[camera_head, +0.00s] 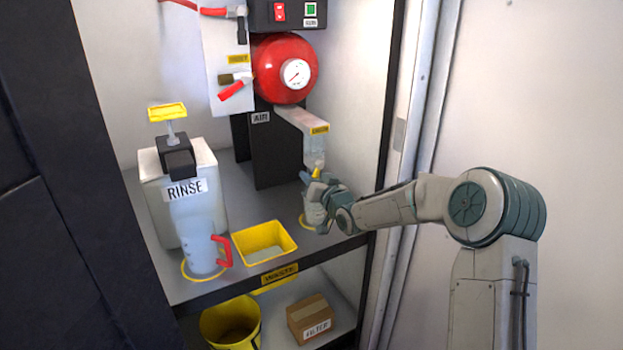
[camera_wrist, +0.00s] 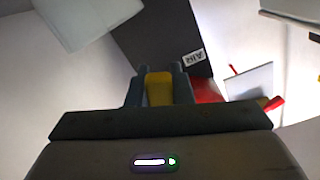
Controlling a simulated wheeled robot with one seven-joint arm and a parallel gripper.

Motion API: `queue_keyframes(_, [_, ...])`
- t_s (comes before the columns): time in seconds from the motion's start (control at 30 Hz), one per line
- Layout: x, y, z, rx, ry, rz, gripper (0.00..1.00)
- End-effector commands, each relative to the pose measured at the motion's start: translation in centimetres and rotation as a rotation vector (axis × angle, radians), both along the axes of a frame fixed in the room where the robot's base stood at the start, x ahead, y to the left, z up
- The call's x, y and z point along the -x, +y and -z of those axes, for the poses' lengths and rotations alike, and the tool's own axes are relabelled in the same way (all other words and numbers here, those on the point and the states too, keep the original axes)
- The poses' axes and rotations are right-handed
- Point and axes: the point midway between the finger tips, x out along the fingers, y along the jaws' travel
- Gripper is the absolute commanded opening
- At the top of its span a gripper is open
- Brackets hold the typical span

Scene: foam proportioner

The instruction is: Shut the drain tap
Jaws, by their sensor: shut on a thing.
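The drain tap (camera_head: 316,172) appears as a small yellow piece under the clear chamber (camera_head: 315,148) on the right side of the cabinet. My gripper (camera_head: 317,179) is at it, with its fingers on either side of the yellow piece. In the wrist view my gripper (camera_wrist: 158,76) is shut on a yellow block, the tap's handle (camera_wrist: 159,90). The fingers hide its sides, and I cannot tell from its angle how far the tap is turned. A pale container (camera_head: 313,212) stands below on a yellow ring, partly hidden by my gripper.
A yellow tray (camera_head: 264,243) and a jug with a red handle (camera_head: 203,245) stand to the left, in front of the RINSE tank (camera_head: 150,200). A red tank with a gauge (camera_head: 285,68) is above. The cabinet's right wall (camera_head: 365,110) is close to my arm.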

Motion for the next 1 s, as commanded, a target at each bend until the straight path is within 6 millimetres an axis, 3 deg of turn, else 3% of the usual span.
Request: queue_keyframes(1.0, [1.6,2.2,-3.1,-0.740,0.499,0.002,0.00])
